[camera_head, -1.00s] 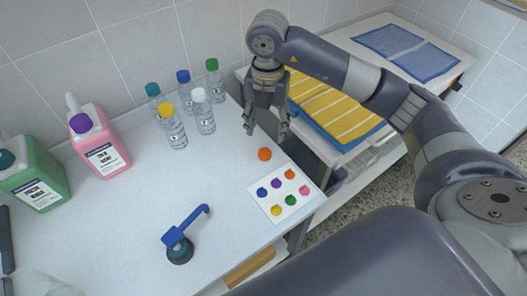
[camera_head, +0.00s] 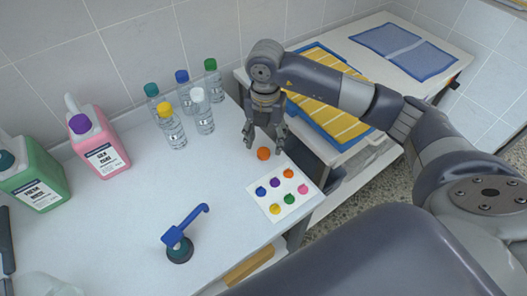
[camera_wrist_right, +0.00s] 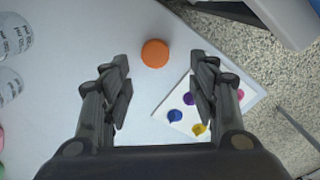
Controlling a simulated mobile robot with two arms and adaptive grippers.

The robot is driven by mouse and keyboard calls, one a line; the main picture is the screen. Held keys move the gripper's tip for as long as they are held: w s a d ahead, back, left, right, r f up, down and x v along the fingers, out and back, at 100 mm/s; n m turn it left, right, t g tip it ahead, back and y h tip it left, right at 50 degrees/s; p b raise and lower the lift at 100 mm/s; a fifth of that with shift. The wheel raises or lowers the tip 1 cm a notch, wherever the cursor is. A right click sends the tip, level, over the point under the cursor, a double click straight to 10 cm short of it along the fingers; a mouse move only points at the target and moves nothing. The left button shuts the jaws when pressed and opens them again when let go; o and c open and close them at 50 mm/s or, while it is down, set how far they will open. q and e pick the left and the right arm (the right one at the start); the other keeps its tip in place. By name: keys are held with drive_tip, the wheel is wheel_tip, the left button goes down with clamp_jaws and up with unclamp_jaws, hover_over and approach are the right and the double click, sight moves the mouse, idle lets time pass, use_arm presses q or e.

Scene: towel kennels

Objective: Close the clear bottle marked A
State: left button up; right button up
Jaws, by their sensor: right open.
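Several clear bottles with white labels stand in a group near the wall: yellow-capped (camera_head: 172,131), white-topped (camera_head: 202,116), teal-capped (camera_head: 155,101), blue-capped (camera_head: 184,90) and green-capped (camera_head: 213,78). I cannot read which is marked A. Two labelled bottles show partly at the left edge of the right wrist view (camera_wrist_right: 12,38). A loose orange cap (camera_head: 263,153) lies on the white table. My right gripper (camera_head: 265,138) points down above it, open and empty. In the right wrist view the orange cap (camera_wrist_right: 154,53) lies between the fingertips (camera_wrist_right: 159,60). My left gripper is not in view.
A white card with coloured spots (camera_head: 261,208) lies beside the orange cap. A blue-handled tool (camera_head: 181,239) stands at the front. Pink (camera_head: 106,150) and green (camera_head: 36,180) jugs stand at left. A cart with yellow-striped towels (camera_head: 335,108) stands at right. The table's middle is clear.

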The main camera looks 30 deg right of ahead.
sight(264, 152)
drive_tip(key=f, duration=0.3)
drive_tip(key=w+f+p, duration=0.1)
drive_tip(key=f, duration=0.1)
drive_tip(key=shift+f, duration=0.15)
drive_tip(key=c, duration=0.8)
